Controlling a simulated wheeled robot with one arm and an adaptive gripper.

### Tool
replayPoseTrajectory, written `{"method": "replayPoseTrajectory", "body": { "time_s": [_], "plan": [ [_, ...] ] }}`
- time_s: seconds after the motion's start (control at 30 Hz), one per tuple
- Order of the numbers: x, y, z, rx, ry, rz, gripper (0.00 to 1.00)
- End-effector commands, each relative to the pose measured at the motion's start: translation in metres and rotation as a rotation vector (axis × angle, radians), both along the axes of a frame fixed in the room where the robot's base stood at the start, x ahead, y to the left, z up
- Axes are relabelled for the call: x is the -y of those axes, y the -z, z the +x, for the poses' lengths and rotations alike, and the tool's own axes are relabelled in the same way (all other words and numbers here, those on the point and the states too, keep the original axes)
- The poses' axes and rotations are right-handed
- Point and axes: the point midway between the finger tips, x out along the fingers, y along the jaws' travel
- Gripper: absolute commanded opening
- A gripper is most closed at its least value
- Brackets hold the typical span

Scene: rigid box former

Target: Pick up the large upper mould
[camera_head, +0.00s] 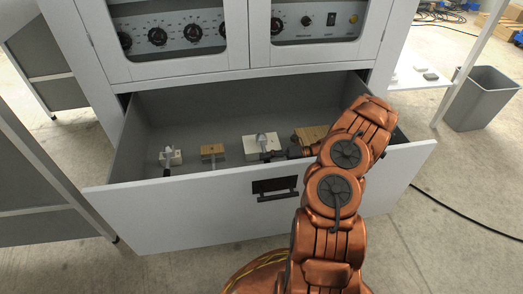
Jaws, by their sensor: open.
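The open drawer (145,215) holds a row of mould parts. A larger white block (250,157) with a grey upright handle stands right of the middle and looks like the large upper mould. A larger wooden block (308,133) lies to its right, partly hidden by my arm. A smaller white block (170,160) with a grey knob and a smaller wooden block (212,150) stand to the left. My gripper (277,155) is low in the drawer at the right side of the larger white block, open. Its fingers are small and dark here, and I cannot tell whether they touch the block.
The drawer's front panel, with a dark handle (276,187), stands between my base and the blocks. The cabinet (180,68) with control panels rises behind. A grey bin (481,100) and a white shelf (415,81) with small pale pieces are at the right. A cable lies on the floor.

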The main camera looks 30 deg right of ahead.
Motion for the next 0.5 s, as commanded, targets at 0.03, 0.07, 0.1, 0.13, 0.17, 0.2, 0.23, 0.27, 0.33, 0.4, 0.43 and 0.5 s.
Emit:
{"method": "replayPoseTrajectory", "body": {
  "time_s": [0.03,0.07,0.1,0.13,0.17,0.2,0.23,0.27,0.33,0.4,0.43,0.5],
  "plan": [
    [-0.0014,0.0005,0.0007,0.000,0.000,0.001,0.54],
    [-0.0016,0.0003,0.0008,0.000,0.000,0.001,0.54],
    [-0.0016,-0.0002,0.0008,0.001,0.001,0.001,0.54],
    [-0.0015,-0.0003,0.0008,0.001,0.001,0.001,0.54],
    [-0.0014,-0.0003,0.0008,0.001,0.001,0.001,0.54],
    [-0.0014,-0.0003,0.0008,0.001,0.001,0.001,0.54],
    [-0.0014,-0.0004,0.0008,0.000,0.000,0.001,0.52],
    [-0.0014,-0.0003,0.0008,0.001,0.001,0.001,0.49],
    [-0.0015,-0.0004,0.0007,0.000,0.000,0.001,0.41],
    [-0.0015,-0.0004,0.0007,0.000,0.000,0.001,0.34],
    [-0.0015,-0.0004,0.0007,0.000,0.000,0.001,0.31],
    [-0.0015,-0.0003,0.0007,0.000,0.000,0.001,0.24]
  ]
}}
